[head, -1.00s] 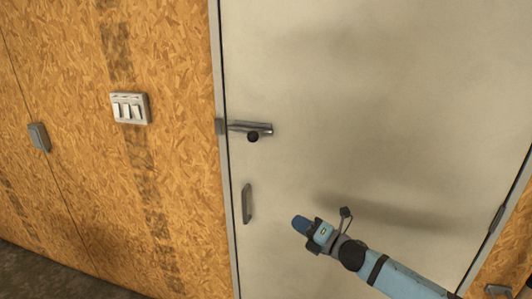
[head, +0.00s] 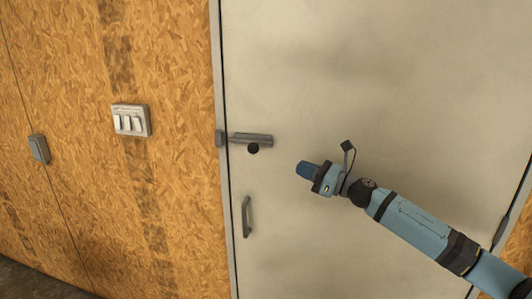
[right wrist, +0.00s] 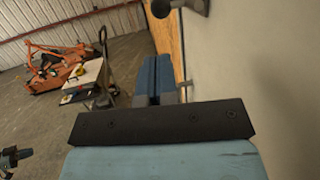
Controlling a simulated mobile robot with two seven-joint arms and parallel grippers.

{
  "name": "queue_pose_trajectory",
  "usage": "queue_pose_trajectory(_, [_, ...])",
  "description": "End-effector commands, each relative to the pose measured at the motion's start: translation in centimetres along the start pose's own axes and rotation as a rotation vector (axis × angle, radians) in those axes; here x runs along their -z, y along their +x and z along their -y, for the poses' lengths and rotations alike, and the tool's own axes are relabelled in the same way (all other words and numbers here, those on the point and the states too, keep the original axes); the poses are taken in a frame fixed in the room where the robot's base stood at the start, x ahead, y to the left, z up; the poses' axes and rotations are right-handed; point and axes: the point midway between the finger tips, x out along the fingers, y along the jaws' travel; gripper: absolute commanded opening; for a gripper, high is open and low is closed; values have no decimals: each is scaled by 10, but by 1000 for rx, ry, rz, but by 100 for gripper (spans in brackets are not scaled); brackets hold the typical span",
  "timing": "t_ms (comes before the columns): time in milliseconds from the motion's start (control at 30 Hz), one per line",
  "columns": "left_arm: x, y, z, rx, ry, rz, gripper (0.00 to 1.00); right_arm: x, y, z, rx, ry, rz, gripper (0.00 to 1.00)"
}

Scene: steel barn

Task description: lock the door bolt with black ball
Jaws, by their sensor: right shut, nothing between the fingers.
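The door bolt (head: 250,139) is a grey metal bar fixed near the left edge of the pale door (head: 380,80). Its black ball (head: 253,148) hangs at the lower side of the bar. The bolt's left end is close to a small grey catch (head: 220,138) on the frame. In the right wrist view the ball knob (right wrist: 161,8) shows at the top edge, partly cut off. My right gripper (head: 303,169) is shut and empty, to the right of the ball and a little lower, apart from it. It also shows in the right wrist view (right wrist: 155,75).
A grey door handle (head: 246,216) sits below the bolt. A white switch panel (head: 131,120) and a grey box (head: 39,148) are on the chipboard wall at left. The right wrist view shows an orange machine (right wrist: 62,68) far off on the floor.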

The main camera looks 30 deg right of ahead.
Motion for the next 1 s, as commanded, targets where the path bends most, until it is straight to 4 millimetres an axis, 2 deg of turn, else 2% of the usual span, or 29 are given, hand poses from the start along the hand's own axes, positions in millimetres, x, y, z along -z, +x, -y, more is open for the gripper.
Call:
queue_pose_trajectory(100, [7, -6, 0, 0, 0, 3, 0, -5, 21, 0, -1, 0, 3, 0])
queue_pose_trajectory(600, [35, -24, -1, 0, 0, 1, 0, -4, 104, 0, 0, 1, 2, 0])
queue_pose_trajectory(800, [40, -26, -1, 0, 1, -2, 0, -1, 118, 0, 0, 2, 0, 0])
queue_pose_trajectory(1000, [40, -26, -1, 0, 1, -2, 0, 0, 120, 0, 0, 1, 0, 0])
